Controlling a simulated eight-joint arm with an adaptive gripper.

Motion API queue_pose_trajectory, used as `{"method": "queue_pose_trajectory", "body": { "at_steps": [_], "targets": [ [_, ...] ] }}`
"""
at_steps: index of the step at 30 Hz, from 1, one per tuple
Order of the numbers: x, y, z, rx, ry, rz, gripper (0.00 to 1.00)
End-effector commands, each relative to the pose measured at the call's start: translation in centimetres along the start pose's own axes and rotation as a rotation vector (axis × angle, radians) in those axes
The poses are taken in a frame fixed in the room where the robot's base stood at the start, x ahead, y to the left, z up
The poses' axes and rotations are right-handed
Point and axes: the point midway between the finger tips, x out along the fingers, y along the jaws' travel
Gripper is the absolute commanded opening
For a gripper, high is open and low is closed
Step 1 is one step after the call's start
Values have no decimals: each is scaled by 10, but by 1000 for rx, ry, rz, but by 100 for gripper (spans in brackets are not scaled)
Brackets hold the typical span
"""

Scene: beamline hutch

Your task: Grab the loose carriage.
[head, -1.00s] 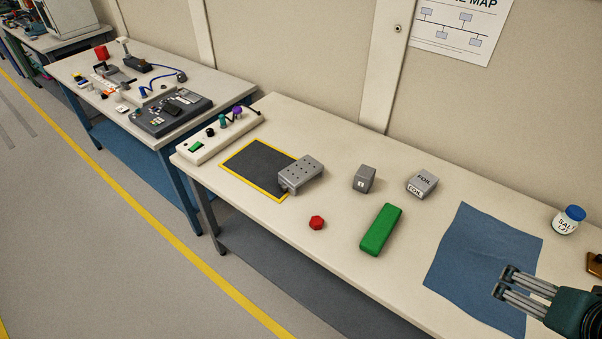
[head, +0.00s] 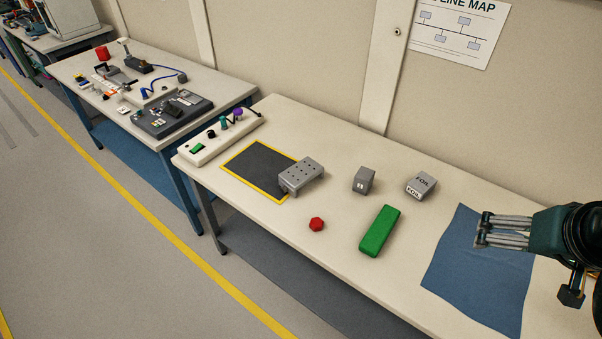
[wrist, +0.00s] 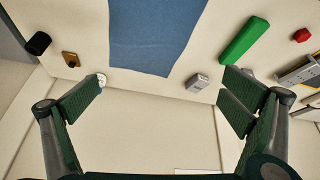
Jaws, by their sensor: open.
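The likely carriage is a grey block with holes in its top (head: 301,175). It sits partly over the right side of a dark, yellow-edged pad (head: 257,168). Part of it shows at the right edge of the wrist view (wrist: 297,74). My gripper (head: 482,231) is at the right of the head view, over the blue cloth (head: 470,290), well to the right of the block. In the wrist view my gripper (wrist: 160,95) has its fingers wide apart with nothing held between them.
A green bar (head: 379,231), a red knob (head: 317,224), a small grey block (head: 363,180) and a foil box (head: 421,185) stand between my gripper and the perforated block. A control strip (head: 218,135) lies at the table's left end. The wall rises behind.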

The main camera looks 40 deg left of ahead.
Motion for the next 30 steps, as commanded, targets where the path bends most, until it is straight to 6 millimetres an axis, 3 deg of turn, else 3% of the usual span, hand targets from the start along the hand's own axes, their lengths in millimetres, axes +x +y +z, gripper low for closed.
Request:
{"method": "queue_pose_trajectory", "body": {
  "at_steps": [12, 30],
  "targets": [
    [12, -51, -70, -152, -65, -56, 100],
    [48, -148, -150, -374, -156, -131, 100]
  ]
}}
